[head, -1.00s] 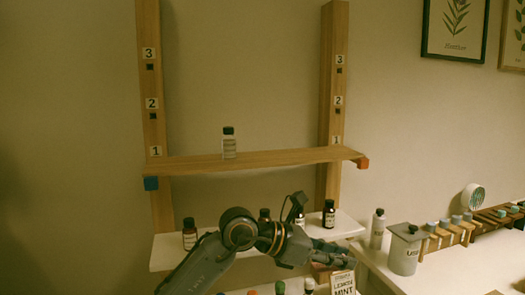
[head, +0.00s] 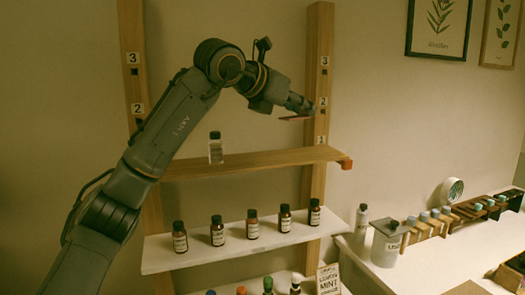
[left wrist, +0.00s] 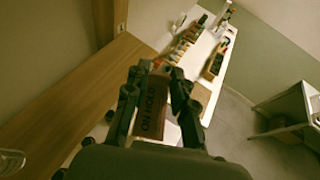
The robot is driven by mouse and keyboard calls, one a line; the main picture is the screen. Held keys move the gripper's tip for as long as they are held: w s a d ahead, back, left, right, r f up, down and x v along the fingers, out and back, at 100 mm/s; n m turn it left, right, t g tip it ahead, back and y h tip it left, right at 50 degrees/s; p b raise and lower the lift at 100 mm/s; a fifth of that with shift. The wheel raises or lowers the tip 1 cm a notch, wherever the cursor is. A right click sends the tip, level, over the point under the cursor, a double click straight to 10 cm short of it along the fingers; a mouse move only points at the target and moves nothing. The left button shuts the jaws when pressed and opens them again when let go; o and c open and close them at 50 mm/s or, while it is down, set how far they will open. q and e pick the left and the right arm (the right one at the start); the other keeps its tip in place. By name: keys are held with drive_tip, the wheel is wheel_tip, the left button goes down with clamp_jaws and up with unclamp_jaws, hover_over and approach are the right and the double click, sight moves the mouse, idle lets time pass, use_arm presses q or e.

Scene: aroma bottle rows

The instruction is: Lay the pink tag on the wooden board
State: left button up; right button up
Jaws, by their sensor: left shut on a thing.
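My left gripper (head: 303,108) is shut on a thin, flat reddish-pink tag (head: 294,118), held roughly level above the right part of the wooden board (head: 262,161), apart from it. In the left wrist view the tag (left wrist: 152,116) shows dark lettering between the two fingers (left wrist: 157,98). The board (left wrist: 62,100) fills the left of that view. A clear bottle with a dark cap (head: 216,150) stands upright on the board's left part. My right gripper is in neither view.
Two wooden posts (head: 318,60) with numbered slots flank the board. An orange-red block (head: 346,163) is at its right end. A white shelf (head: 160,262) below holds several brown bottles. A counter at right holds a lidded canister (head: 386,246) and racks. The board's middle is bare.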

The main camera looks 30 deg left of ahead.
use_arm(q)
drive_tip(key=w+a+f+p, duration=0.3)
drive_tip(key=w+a, duration=0.1)
drive_tip(key=a, duration=0.2)
drive_tip(key=p, duration=0.1)
hover_over(275, 157)
drive_tip(key=f, duration=0.3)
drive_tip(key=s+d+f, duration=0.1)
drive_tip(key=shift+f, duration=0.35)
drive_tip(key=shift+w+a+f, duration=0.15)
drive_tip(key=shift+w+f, duration=0.05)
drive_tip(key=f, duration=0.2)
drive_tip(key=f+p, duration=0.1)
drive_tip(key=f, duration=0.1)
drive_tip(key=shift+w+a, duration=0.2)
drive_tip(key=shift+a, duration=0.15)
drive_tip(key=o, duration=0.7)
drive_tip(key=shift+d, duration=0.1)
drive_tip(key=shift+o, duration=0.2)
